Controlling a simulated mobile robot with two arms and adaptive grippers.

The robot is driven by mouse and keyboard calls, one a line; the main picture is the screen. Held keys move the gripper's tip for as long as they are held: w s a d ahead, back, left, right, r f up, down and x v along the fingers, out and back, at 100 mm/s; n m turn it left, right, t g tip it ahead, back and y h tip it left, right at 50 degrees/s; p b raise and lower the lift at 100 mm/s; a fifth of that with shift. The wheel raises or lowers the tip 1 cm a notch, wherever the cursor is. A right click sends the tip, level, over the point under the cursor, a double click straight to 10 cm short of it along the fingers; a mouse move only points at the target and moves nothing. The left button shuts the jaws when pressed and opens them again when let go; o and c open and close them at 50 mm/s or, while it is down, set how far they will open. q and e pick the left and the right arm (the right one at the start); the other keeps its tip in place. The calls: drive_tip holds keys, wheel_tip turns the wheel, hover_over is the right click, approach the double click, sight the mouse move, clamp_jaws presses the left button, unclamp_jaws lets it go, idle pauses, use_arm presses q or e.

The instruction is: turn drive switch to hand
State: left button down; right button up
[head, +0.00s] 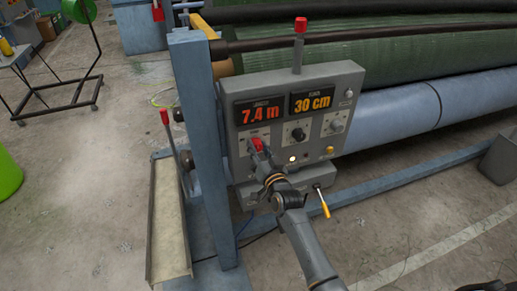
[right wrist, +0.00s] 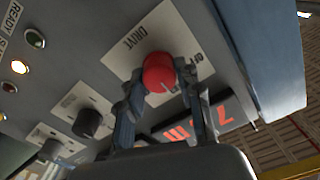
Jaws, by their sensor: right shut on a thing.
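The drive switch is a round red knob (head: 257,143) at the lower left of the grey control box (head: 330,79). It also shows in the right wrist view (right wrist: 158,72), on a pale plate (right wrist: 122,53) marked DRIVE. My right gripper (head: 262,153) is at the knob, and in the right wrist view its two fingers (right wrist: 160,88) are shut on it from either side. A small pale mark shows near the knob's lower edge; the setting it points to cannot be read. My left gripper is not in view.
Two displays, 7.4 m (head: 260,111) and 30 cm (head: 311,102), sit above the switches. A black knob (head: 298,134) and a grey knob (head: 337,126) are to the right. A red-topped lever (head: 299,45) rises above the box. A blue post (head: 197,140) stands close left.

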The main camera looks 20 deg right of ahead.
idle(0.3)
drive_tip(key=o, duration=1.2)
drive_tip(key=shift+c, duration=0.2)
drive_tip(key=s, duration=1.2)
drive_tip(key=shift+d, duration=0.2)
